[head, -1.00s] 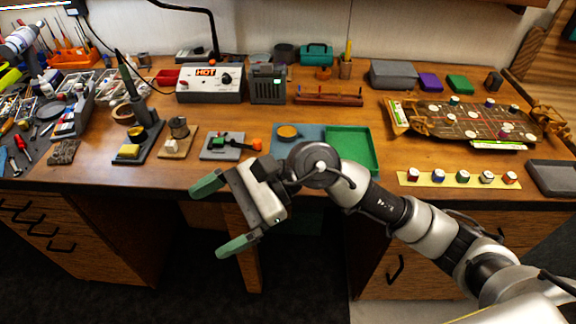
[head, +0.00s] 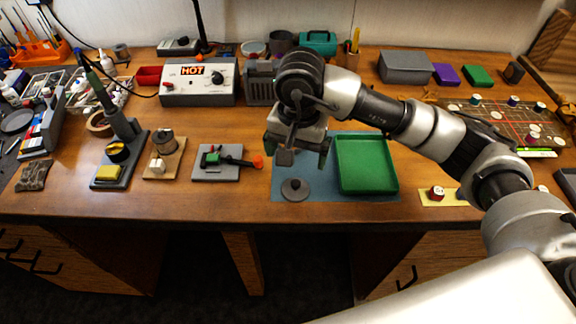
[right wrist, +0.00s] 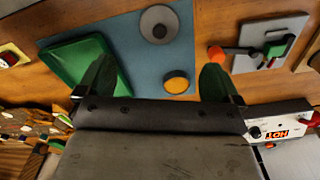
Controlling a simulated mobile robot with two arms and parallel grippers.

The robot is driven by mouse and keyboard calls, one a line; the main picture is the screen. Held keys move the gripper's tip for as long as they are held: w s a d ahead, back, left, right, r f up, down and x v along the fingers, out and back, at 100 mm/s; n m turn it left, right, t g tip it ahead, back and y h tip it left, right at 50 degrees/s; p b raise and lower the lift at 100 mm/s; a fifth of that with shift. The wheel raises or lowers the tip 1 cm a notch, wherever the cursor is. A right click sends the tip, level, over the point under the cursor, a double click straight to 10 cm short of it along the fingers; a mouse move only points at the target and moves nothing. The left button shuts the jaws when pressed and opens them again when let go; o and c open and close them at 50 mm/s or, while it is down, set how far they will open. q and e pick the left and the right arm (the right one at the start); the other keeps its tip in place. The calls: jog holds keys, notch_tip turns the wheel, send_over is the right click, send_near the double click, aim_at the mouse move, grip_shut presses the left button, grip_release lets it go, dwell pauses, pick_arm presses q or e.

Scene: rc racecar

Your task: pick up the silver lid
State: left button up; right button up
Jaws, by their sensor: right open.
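The silver lid (head: 294,190) is a grey disc with a small round knob. It lies on the blue mat (head: 325,197) near the desk's front edge, and in the right wrist view the lid (right wrist: 159,22) is at the top middle. My right gripper (head: 297,150) hangs pointing down over the mat, behind the lid in the head view. Its green fingers are wide apart, with nothing between them in the right wrist view (right wrist: 155,78). A round yellow-topped container (right wrist: 176,82) lies below, near one finger; my gripper hides it in the head view. My left gripper is out of view.
A green tray (head: 366,165) sits on the mat right of the lid. A small grey board (head: 217,174) with an orange-tipped tool is to the left. The HOT control box (head: 198,84) and a grey holder (head: 260,88) stand behind. Bare wood lies left of the mat.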

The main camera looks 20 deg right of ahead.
aim_at(296, 182)
jog(key=shift+w+d+f, duration=0.1)
jog(key=shift+w+f, duration=0.15)
jog(key=shift+f, duration=0.6)
jog(key=f, duration=0.1)
jog(key=s+f+p, duration=0.1)
jog(key=f, duration=0.1)
jog(key=shift+w+f, duration=0.1)
jog(key=shift+f, duration=0.2)
jog(key=shift+f+p, duration=0.4)
notch_tip(296, 182, down, 4)
jog(key=shift+r+p, duration=0.2)
jog(key=shift+p, duration=0.5)
jog(key=shift+w+f, duration=0.1)
jog(key=shift+f, duration=0.25)
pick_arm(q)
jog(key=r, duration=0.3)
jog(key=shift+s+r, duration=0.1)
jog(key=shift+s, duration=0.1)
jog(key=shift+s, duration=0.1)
pick_arm(e)
jog(key=shift+c, duration=0.3)
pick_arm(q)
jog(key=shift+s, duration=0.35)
pick_arm(e)
jog(key=c, duration=0.9)
